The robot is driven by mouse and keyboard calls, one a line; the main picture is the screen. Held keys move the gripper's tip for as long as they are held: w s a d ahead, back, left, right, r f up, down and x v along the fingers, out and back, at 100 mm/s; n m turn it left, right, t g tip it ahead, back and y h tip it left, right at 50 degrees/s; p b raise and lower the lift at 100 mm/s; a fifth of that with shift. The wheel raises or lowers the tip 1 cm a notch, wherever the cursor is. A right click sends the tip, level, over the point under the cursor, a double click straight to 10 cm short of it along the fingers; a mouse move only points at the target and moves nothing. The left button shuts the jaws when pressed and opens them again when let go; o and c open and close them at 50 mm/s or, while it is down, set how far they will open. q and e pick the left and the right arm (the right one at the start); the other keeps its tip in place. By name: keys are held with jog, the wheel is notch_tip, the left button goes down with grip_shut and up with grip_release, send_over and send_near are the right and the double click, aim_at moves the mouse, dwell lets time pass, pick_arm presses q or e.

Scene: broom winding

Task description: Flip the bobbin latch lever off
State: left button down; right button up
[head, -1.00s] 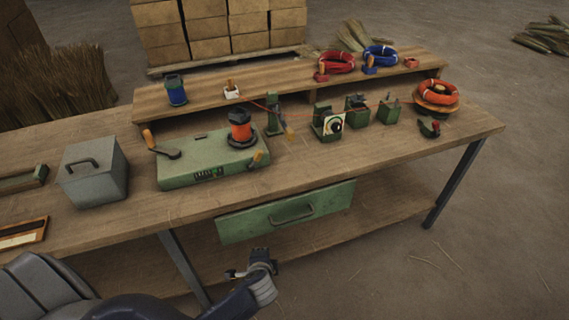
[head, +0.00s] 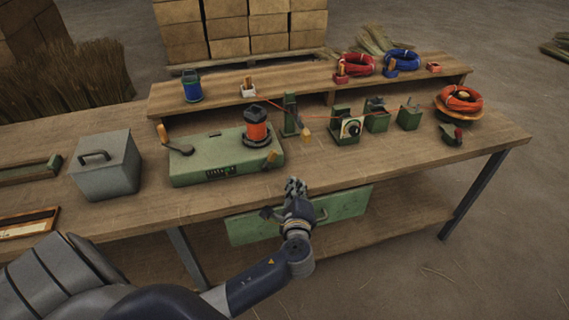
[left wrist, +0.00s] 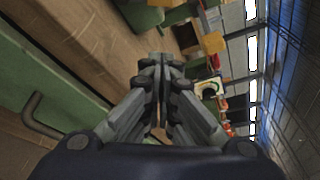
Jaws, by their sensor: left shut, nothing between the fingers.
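A green winding machine (head: 205,165) sits on the workbench, with an orange bobbin (head: 256,131) under a dark cap at its right end. My right gripper is not in view.
A crank with an orange handle (head: 163,134) is on the machine's left. A grey lidded box (head: 105,172) stands further left. A green post (head: 290,115) and several small green units are to the right. The green drawer (head: 345,205) is below my gripper. Bare bench lies right of the lever.

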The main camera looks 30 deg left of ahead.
aim_at(295, 174)
pick_arm(q)
jog(key=shift+w+a, duration=0.1)
jog(key=x, duration=0.9)
jog(key=shift+w+a+f+p, duration=0.1)
jog(key=shift+w+a+p, duration=0.1)
jog(key=shift+p, duration=0.15)
jog(key=shift+s+a+r+p, duration=0.85)
jog(key=shift+s+a+p, duration=0.1)
jog(key=shift+p, duration=0.1)
jog(key=shift+s+a+r, duration=0.15)
jog(key=shift+s, duration=0.2)
jog(key=shift+w, duration=0.1)
